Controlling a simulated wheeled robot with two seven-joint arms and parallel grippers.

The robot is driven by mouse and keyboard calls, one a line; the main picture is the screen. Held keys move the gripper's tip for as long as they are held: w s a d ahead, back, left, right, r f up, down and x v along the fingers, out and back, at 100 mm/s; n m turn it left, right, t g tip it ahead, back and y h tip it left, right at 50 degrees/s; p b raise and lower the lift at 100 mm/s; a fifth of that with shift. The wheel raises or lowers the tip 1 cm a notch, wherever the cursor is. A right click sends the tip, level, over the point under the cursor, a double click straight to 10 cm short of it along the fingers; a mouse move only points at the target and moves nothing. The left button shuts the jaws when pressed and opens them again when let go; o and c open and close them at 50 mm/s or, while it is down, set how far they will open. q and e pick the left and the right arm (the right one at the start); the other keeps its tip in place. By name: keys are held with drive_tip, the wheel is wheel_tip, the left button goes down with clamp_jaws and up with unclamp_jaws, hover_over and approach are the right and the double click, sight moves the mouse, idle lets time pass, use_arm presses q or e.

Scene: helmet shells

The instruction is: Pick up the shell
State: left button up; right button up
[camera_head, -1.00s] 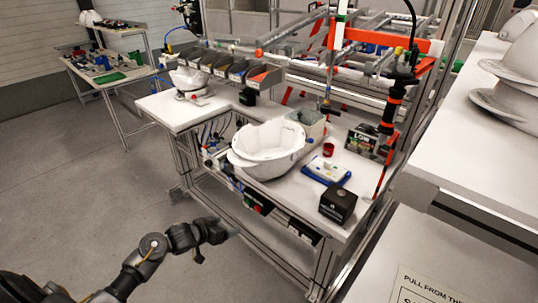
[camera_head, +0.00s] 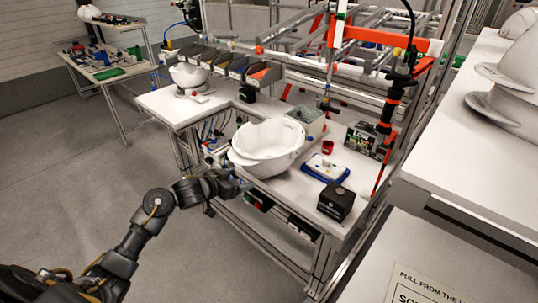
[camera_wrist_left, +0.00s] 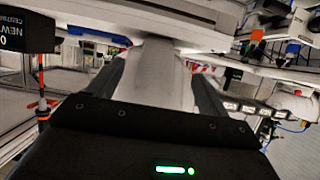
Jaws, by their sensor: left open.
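The white helmet shell (camera_head: 268,143) lies open side up on the white workbench, close to its front left edge. It looks like a wide bowl with a brim. My left gripper (camera_head: 241,184) is just in front of and below the shell's near edge, at the bench's front edge. In the left wrist view my left gripper (camera_wrist_left: 157,75) is open, its two dark fingers apart, with a pale surface, probably the shell (camera_wrist_left: 157,88), showing between them. I cannot tell whether the fingers touch it. My right gripper is out of view.
On the workbench (camera_head: 284,188) are a blue and white box (camera_head: 325,168), a black box (camera_head: 336,203), a red cup (camera_head: 327,147) and a grey bin (camera_head: 308,121). Another white shell (camera_head: 188,75) stands at the back left. A white shelf with stacked shells (camera_head: 505,108) stands at right.

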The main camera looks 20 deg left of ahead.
use_arm(q)
drive_tip(key=p+x, duration=0.1)
drive_tip(key=x, duration=0.4)
drive_tip(key=shift+w+d+p, duration=0.1)
drive_tip(key=shift+p, duration=0.25)
drive_tip(key=shift+c, duration=0.5)
drive_tip(key=c, duration=1.2)
drive_tip(key=shift+r, duration=0.1)
drive_tip(key=shift+c, duration=0.8)
